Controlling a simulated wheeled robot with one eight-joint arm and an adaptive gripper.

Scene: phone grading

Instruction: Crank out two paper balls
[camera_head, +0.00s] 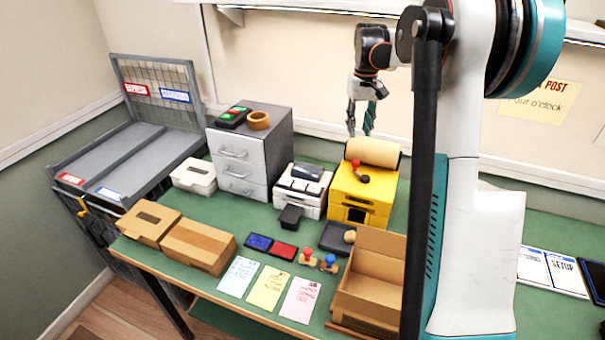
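A yellow paper machine (374,195) stands at the back middle of the green table, with a roll of tan paper (372,151) across its top. A dark crank with a red knob (355,163) is on its upper front. A dark opening (356,214) shows low on its front; its inside is too dark to read.
An open cardboard box (365,309) is in front of the machine, partly hidden by my arm. A white device (300,190) stands to its left, and a grey drawer cabinet (273,140) beyond that. Ink pads, stamps (308,257), paper slips (268,288) and closed cartons (198,245) lie along the front.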

